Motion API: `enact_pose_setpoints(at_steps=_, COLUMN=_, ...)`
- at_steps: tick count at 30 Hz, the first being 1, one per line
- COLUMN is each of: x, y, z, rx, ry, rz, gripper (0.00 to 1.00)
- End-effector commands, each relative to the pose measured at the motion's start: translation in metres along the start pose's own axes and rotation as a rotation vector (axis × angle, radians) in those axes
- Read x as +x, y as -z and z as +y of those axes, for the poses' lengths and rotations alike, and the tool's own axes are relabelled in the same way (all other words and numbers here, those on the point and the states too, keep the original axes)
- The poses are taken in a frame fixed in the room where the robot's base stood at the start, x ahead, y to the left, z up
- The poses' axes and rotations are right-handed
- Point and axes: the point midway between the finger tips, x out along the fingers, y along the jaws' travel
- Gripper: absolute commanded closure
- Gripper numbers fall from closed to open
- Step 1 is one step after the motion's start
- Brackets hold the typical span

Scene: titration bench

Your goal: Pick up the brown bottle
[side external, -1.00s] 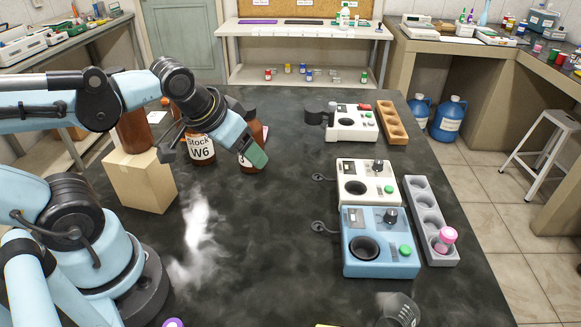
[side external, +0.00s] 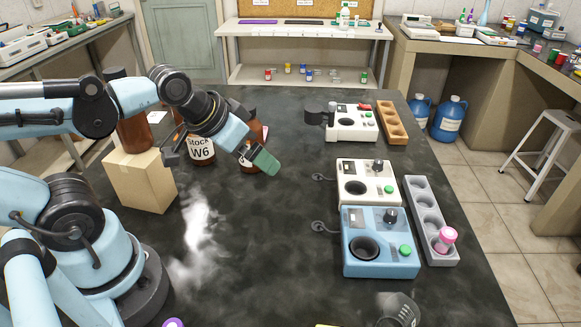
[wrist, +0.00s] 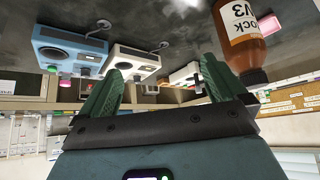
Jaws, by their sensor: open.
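In the side view, three brown bottles stand at the left of the bench. One (side external: 135,133) is on a cardboard box, one labelled "Stock W6" (side external: 201,150) is on the black bench top, and a third (side external: 258,132) stands to its right, partly hidden behind my gripper (side external: 262,161). In the wrist view, which is upside down, my gripper (wrist: 160,85) has its two green fingers spread, with nothing between them. A brown bottle (wrist: 241,45) with a white label ending in "V3" is beside the right finger, outside the jaws.
The cardboard box (side external: 140,182) stands near my arm. A blue device (side external: 380,262), two white devices (side external: 367,182) (side external: 352,128), a grey rack (side external: 425,205) and a wooden rack (side external: 392,122) are on the right.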

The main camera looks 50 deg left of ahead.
Motion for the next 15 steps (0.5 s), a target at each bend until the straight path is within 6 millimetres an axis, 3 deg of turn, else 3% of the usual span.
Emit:
enact_pose_setpoints(at_steps=8, x=-0.004, y=-0.021, z=-0.015, rx=-0.114, ry=0.121, rz=-0.12, gripper=0.02)
enact_pose_setpoints(at_steps=15, x=-0.036, y=-0.053, z=-0.063, rx=-0.43, ry=0.544, rz=-0.228, gripper=0.02)
